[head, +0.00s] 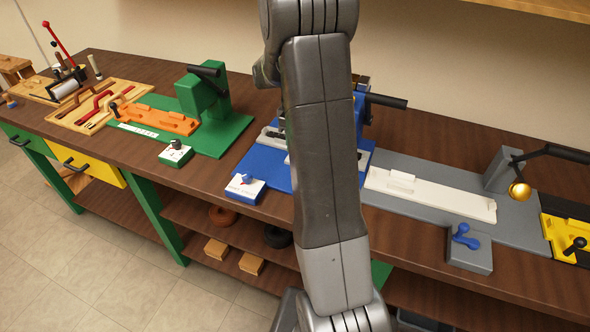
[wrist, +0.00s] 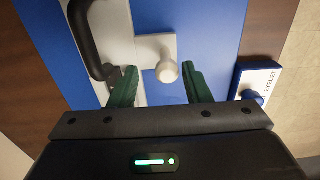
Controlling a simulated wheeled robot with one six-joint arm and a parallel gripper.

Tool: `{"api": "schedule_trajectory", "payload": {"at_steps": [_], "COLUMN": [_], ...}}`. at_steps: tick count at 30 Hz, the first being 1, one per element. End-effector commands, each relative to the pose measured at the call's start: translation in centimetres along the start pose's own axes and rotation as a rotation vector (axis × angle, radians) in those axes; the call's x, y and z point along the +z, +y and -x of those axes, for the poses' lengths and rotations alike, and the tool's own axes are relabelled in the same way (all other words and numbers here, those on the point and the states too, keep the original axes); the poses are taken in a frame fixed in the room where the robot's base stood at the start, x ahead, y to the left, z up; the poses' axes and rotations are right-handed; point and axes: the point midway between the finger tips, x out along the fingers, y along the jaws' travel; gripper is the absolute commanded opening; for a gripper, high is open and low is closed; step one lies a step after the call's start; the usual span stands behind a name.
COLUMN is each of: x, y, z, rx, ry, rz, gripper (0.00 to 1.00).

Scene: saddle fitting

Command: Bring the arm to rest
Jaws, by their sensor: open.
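My arm (head: 325,150) rises across the middle of the head view and hides part of the blue station. In the wrist view my gripper (wrist: 160,85) has its two green fingers apart, with nothing held between them. Past the fingertips is a white block with a round pale knob (wrist: 167,71), over the blue base plate (wrist: 207,40). A dark curved handle (wrist: 85,45) is close to the left finger. I cannot tell whether either finger touches anything. The gripper itself does not show in the head view.
The bench also bears a green station (head: 205,100), a wooden tool tray (head: 98,104), a grey station with a white strip (head: 430,193), a brass ball (head: 519,191) and a yellow station (head: 566,236).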

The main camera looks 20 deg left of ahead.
Motion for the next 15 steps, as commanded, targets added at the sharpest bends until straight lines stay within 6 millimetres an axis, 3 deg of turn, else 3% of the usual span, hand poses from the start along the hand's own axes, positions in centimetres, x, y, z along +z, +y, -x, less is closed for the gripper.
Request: {"api": "schedule_trajectory", "payload": {"at_steps": [9, 15], "x": [0.0, 0.0], "y": [0.0, 0.0], "z": [3.0, 3.5], "rx": [0.001, 0.001], "ry": [0.001, 0.001], "rz": [0.000, 0.000], "gripper": [0.44, 0.44]}}
